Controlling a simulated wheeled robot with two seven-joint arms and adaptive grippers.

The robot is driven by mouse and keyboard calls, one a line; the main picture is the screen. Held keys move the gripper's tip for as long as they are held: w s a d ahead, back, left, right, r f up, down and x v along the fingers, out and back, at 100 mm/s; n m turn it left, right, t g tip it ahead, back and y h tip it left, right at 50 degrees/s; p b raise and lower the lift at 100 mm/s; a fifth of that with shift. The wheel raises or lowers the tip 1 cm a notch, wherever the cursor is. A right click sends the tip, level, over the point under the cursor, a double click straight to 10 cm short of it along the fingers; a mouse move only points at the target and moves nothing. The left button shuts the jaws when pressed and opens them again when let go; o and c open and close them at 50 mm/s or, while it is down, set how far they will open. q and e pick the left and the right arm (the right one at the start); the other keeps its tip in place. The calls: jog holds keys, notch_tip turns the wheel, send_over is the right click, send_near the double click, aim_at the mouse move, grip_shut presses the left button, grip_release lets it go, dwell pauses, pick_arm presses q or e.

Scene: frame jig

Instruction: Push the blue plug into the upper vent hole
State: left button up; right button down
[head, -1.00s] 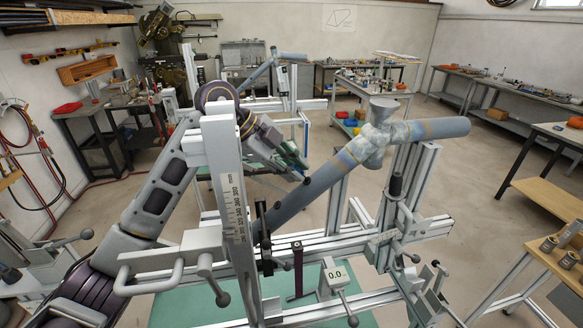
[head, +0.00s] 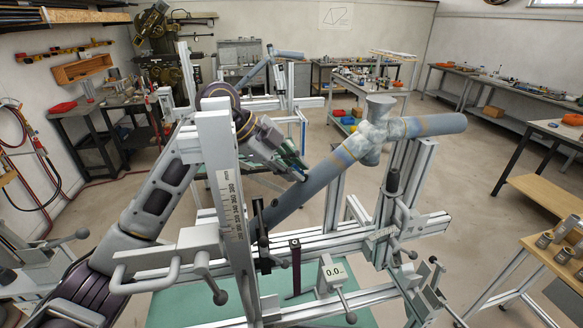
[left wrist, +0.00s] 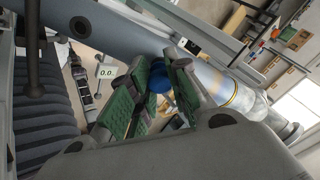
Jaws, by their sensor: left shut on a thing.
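A grey-blue frame tube (head: 325,174) slants up to the right in the head view, clamped in the jig. My left gripper (head: 298,168) is at the tube's upper left side, its green fingers close to the wall. In the left wrist view, the green-padded fingers (left wrist: 158,88) are shut on the blue plug (left wrist: 159,78), which is right by the tube (left wrist: 125,42). The upper vent hole is hidden there, and I cannot tell whether the plug touches its rim. A dark round hole (left wrist: 79,27) shows further along the tube. My right gripper is not in view.
A jig upright with a scale (head: 230,205) stands left of the tube, close to my left arm. A lugged joint (head: 378,135) is at the tube's upper end. A display reading 0.0 (head: 334,273) sits low on the jig. Benches stand further back.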

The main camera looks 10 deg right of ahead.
pick_arm(q)
jog(key=shift+d+f, duration=0.4)
jog(key=shift+f, duration=0.05)
dwell(0.6)
jog(key=o, duration=0.8)
jog(key=shift+r, duration=0.1)
jog(key=shift+v, duration=5.9)
